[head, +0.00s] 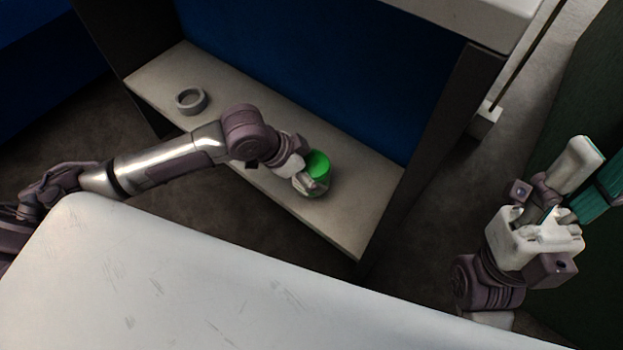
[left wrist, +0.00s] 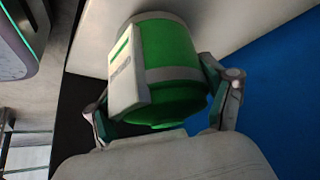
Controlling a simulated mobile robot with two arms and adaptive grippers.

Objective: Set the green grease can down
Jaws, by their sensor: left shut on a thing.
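The green grease can (head: 318,163) has a bright green top and is over the pale shelf board (head: 372,213), right of its middle. In the left wrist view the can (left wrist: 170,50) is green with grey bands and a pale label. My left gripper (head: 310,184) is shut on the can, with one finger on each side of it in the left wrist view (left wrist: 165,100). One end of the can is close to the pale board; I cannot tell whether they touch. My right gripper (head: 560,200) is raised at the right, away from the can; its finger opening is unclear.
A grey ring (head: 191,101) lies on the left part of the shelf. A blue back panel (head: 300,70) and a dark side panel (head: 455,115) bound the shelf. A white, scuffed surface (head: 200,290) fills the foreground. The board's right end is clear.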

